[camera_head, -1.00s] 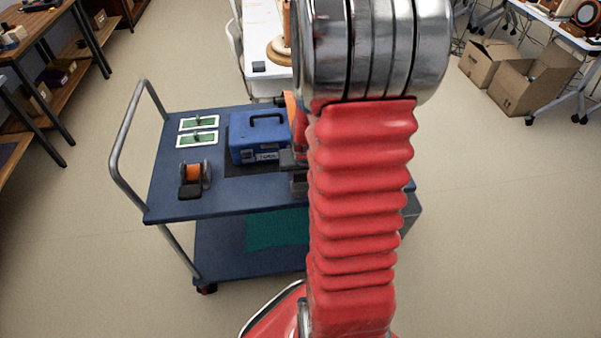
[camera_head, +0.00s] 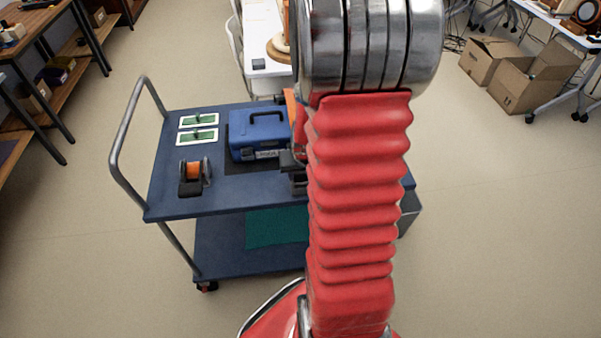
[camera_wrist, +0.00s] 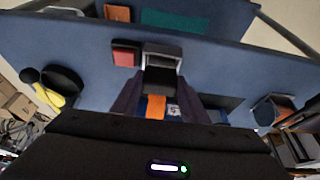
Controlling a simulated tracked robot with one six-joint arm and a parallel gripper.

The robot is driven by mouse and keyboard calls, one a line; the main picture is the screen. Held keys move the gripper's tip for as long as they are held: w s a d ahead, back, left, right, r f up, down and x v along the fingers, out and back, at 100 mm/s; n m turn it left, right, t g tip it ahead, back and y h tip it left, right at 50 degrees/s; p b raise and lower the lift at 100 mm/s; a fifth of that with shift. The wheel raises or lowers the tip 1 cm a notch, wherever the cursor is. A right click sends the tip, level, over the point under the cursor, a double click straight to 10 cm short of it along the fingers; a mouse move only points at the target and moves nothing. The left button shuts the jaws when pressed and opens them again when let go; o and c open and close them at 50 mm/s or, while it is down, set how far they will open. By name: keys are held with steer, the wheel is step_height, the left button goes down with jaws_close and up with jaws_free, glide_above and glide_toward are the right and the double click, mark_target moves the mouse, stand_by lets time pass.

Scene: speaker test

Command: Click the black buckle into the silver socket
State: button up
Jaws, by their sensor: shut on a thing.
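In the wrist view my gripper (camera_wrist: 157,98) has its two dark fingers on either side of the black buckle (camera_wrist: 159,80) and is shut on it. An orange strap (camera_wrist: 155,107) shows behind the buckle, between the fingers. The silver socket (camera_wrist: 163,52) stands on the blue cart top just ahead of the fingertips. The buckle's front end is at the socket's opening. I cannot tell whether it is seated inside. In the head view my red arm hides most of the gripper and socket.
The blue cart (camera_head: 230,200) has a blue case (camera_head: 257,135), an orange spool (camera_head: 194,171) and two green-and-white cards (camera_head: 198,128) on its top. A red block (camera_wrist: 126,54) lies beside the socket. A yellow-and-black item (camera_wrist: 48,94) is at the left in the wrist view.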

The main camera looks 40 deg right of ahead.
steer(key=shift+f, duration=0.65)
stand_by(0.6)
steer(key=o, duration=1.1)
steer(key=shift+c, duration=0.2)
steer(key=shift+r, duration=4.05)
steer(key=shift+s, duration=0.1)
